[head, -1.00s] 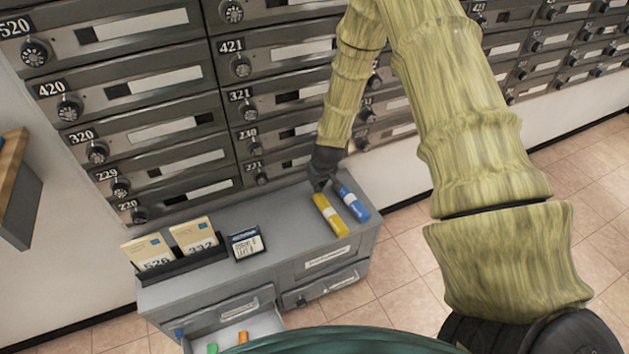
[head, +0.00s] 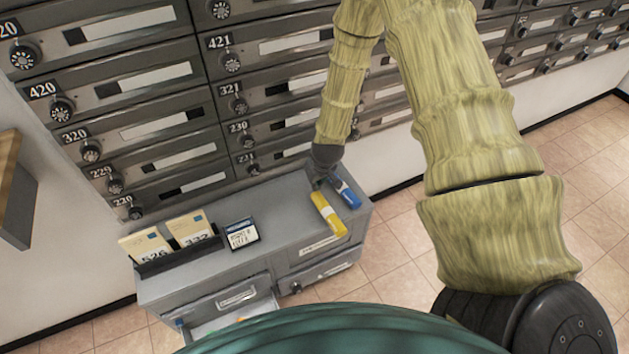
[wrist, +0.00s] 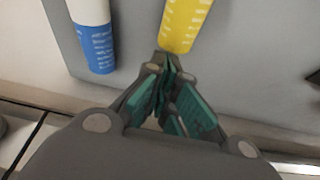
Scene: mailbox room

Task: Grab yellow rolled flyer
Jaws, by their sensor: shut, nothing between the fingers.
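The yellow rolled flyer (head: 328,214) lies on top of the grey cabinet (head: 275,213), near its right end. In the wrist view the yellow flyer (wrist: 185,22) is just beyond my fingertips, with its near end close to them. My gripper (wrist: 166,66) is shut and empty, its teal-padded fingers together. In the head view my gripper (head: 318,182) is at the back end of the yellow flyer; whether it touches cannot be told. A blue rolled flyer (head: 345,192) lies beside the yellow one to the right. It shows at the left in the wrist view (wrist: 92,38).
A dark holder with two numbered cards (head: 192,228) and a small dark-framed sign (head: 241,234) stand on the cabinet's left part. A drawer (head: 232,317) is pulled open at the front. Mailboxes (head: 150,130) line the wall behind. The cabinet top's middle is clear.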

